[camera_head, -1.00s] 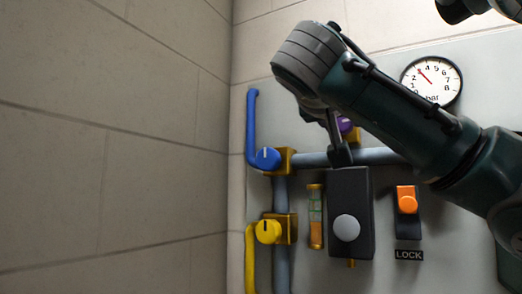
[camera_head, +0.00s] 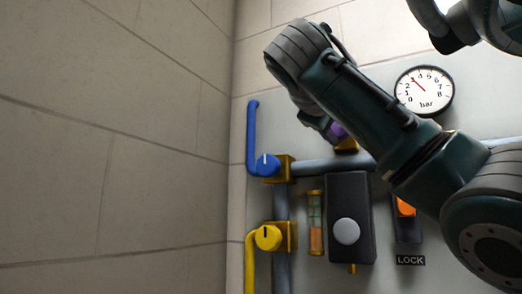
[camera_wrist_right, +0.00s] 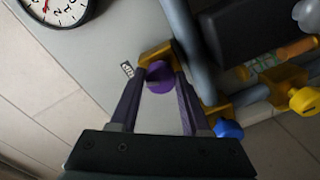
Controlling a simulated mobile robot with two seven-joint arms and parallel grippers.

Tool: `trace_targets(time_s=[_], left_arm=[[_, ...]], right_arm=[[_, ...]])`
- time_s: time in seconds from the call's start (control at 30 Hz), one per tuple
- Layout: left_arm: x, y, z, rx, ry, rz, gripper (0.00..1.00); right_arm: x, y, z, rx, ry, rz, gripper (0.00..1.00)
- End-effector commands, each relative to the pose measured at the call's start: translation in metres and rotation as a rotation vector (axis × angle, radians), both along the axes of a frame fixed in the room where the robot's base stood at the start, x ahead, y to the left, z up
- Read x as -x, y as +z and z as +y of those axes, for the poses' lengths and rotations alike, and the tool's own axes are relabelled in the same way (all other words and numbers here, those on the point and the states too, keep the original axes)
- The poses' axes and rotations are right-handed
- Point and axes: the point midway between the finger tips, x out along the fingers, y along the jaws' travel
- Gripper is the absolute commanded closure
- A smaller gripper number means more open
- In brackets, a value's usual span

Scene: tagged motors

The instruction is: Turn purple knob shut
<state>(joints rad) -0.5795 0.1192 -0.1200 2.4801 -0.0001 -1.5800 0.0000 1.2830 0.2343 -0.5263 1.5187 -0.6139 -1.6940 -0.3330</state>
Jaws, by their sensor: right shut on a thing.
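The purple knob (camera_wrist_right: 159,77) sits on a brass valve body on the wall panel. In the right wrist view it lies between the fingertips of my right gripper (camera_wrist_right: 157,82), which is shut on it. In the head view the purple knob (camera_head: 337,131) shows only in part, since my right arm covers much of it. My right gripper (camera_head: 322,126) reaches it from the upper left there, its fingers mostly hidden behind the arm. My left gripper is not in view.
A blue knob (camera_head: 267,165) and a yellow knob (camera_head: 268,238) sit at the left of the panel. A pipe (camera_head: 318,167) runs below the purple knob.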

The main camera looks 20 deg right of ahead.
Motion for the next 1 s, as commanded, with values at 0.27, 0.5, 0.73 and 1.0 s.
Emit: trace_targets(time_s=[0.27, 0.5, 0.73, 1.0], left_arm=[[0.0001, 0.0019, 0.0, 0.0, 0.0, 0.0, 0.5], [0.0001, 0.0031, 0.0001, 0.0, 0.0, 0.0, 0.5], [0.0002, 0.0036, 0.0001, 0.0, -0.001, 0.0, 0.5], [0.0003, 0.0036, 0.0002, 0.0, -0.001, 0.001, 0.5]], right_arm=[[-0.0001, 0.0013, 0.0008, 0.145, 0.001, 0.167, 1.0], [-0.0004, 0.0012, 0.0011, 0.228, 0.002, 0.264, 1.0], [-0.0006, 0.0009, 0.0013, 0.267, 0.003, 0.309, 1.0], [-0.0008, 0.0007, 0.0016, 0.277, 0.004, 0.32, 1.0]])
